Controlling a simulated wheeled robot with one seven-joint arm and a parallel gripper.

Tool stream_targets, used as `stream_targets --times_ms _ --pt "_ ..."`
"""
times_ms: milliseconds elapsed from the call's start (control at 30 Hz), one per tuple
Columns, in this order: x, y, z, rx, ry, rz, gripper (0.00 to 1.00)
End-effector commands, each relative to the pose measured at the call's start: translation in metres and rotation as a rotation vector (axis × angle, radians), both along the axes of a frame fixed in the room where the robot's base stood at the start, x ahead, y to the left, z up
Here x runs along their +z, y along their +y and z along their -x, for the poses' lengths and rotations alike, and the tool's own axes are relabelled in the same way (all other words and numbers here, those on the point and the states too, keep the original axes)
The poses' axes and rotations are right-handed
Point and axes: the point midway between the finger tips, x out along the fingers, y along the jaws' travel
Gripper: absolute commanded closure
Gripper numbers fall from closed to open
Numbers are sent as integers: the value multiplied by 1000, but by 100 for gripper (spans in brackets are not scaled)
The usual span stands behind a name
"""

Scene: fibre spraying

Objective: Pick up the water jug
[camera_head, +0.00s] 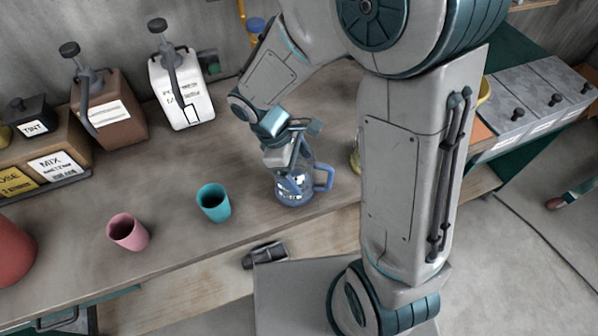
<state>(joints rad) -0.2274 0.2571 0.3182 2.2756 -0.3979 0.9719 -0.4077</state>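The water jug (294,198) is clear glass with a bluish base and a blue handle on its right side. It stands upright on the workbench near the front edge. My gripper (292,178) points down at the jug from above, and its fingers overlap the jug's body in the picture. The gripper hides much of the jug's upper part. I cannot tell whether the fingers touch the glass or how far apart they are.
A teal cup (214,204) and a pink cup (128,233) stand left of the jug on the workbench (175,185). Brown (110,110) and white (182,90) pump containers stand behind. A yellowish object (356,158) is partly hidden behind my arm. Grey lidded bins (505,105) are at right.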

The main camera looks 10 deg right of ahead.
Motion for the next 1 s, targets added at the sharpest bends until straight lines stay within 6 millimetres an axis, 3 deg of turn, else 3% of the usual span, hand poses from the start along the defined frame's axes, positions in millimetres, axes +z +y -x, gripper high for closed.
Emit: stream_targets --times_ms 267,467,700,1000 --pt "11 0 -1 -1 -4 -1 43" --pt "45 0 -1 -1 -8 -1 43" --pt "68 -7 45 0 -7 0 43" --pt "95 -13 91 1 -5 -1 43"
